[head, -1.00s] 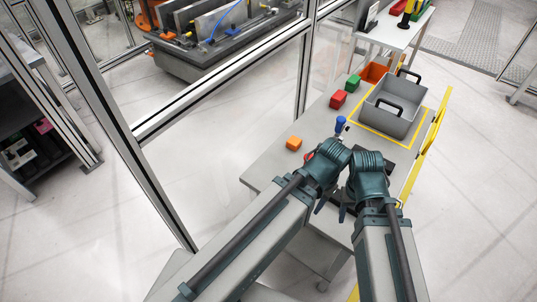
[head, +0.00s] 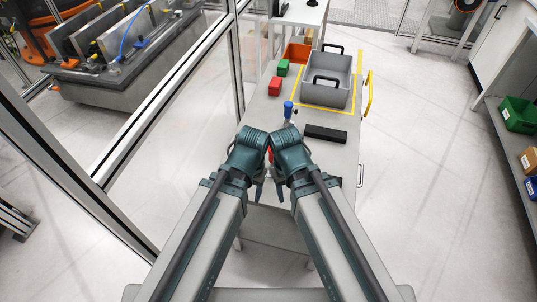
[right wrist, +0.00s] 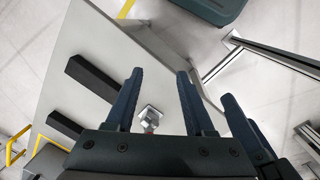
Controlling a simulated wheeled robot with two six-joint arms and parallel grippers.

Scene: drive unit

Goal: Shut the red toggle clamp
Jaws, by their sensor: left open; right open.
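The red toggle clamp shows in the head view only as a small red patch (head: 270,154) between my two wrists; the rest is hidden by my arms. In the right wrist view a small metal fitting with a reddish part (right wrist: 149,117) shows between dark fingers; it looks like this clamp, but its lever position cannot be told. My left gripper (head: 259,191) is open and hangs at the near part of the table. My right gripper (head: 280,192) is open beside it, close to the left one; its fingers show in the right wrist view (right wrist: 158,78). Neither visibly holds anything.
A blue-handled piece (head: 288,109) stands beyond my wrists. A black bar (head: 325,134) lies to its right. A grey bin (head: 328,95), an orange bin (head: 298,53), a green block (head: 283,68) and a red block (head: 275,86) are farther back. A glass-panelled frame (head: 238,60) stands on the left.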

